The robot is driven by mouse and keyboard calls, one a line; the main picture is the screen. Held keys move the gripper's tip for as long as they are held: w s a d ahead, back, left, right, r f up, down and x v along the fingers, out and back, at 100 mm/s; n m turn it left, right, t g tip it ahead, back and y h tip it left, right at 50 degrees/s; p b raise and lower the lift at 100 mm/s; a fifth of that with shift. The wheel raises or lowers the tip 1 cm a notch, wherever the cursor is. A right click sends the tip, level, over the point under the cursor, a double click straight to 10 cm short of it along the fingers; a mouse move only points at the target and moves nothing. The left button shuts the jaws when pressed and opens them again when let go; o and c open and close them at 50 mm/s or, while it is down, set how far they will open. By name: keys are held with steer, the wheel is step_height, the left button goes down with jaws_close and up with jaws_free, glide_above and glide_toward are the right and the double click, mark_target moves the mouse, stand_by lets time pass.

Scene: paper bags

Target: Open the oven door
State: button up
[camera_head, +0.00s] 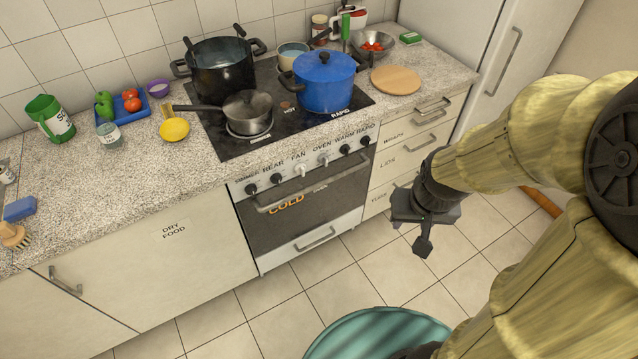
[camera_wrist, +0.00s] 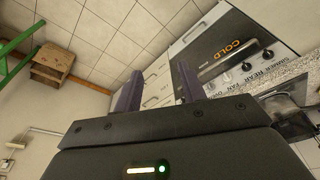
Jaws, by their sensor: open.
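The oven (camera_head: 306,205) is built into the counter, with a dark door marked "COLD" and a horizontal metal handle (camera_head: 312,186) along the door's top. The door is shut. In the wrist view the oven door (camera_wrist: 220,45) appears rotated, with its handle (camera_wrist: 238,60) and knobs beyond my fingers. My gripper (camera_head: 424,232) is in front of the drawers to the right of the oven, apart from the handle. In the wrist view my gripper (camera_wrist: 158,92) has its two fingers spread, with nothing between them.
Knobs (camera_head: 300,171) line the panel above the door. A drawer (camera_head: 316,238) lies below it. Pots, including a blue pot (camera_head: 325,85), stand on the hob. A teal round object (camera_head: 380,332) is on the floor in front. The tiled floor before the oven is otherwise clear.

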steer(key=w+a+f+n+t+y+b, duration=0.25)
steer(key=w+f+n+t+b, duration=0.35)
steer(key=w+f+n+b, duration=1)
steer(key=w+a+f+n+t+y+b, duration=0.2)
steer(key=w+a+f+n+y+b, duration=0.1)
steer(key=f+b, duration=0.4)
steer(key=w+a+f+n+t+y+b, duration=0.2)
steer(key=w+a+f+n+b, duration=0.3)
steer(key=f, duration=0.6)
steer(key=shift+a+f+n+y+b, duration=0.45)
steer(key=shift+y+b, duration=0.2)
steer(key=shift+b, duration=0.2)
steer(key=shift+w, duration=0.15)
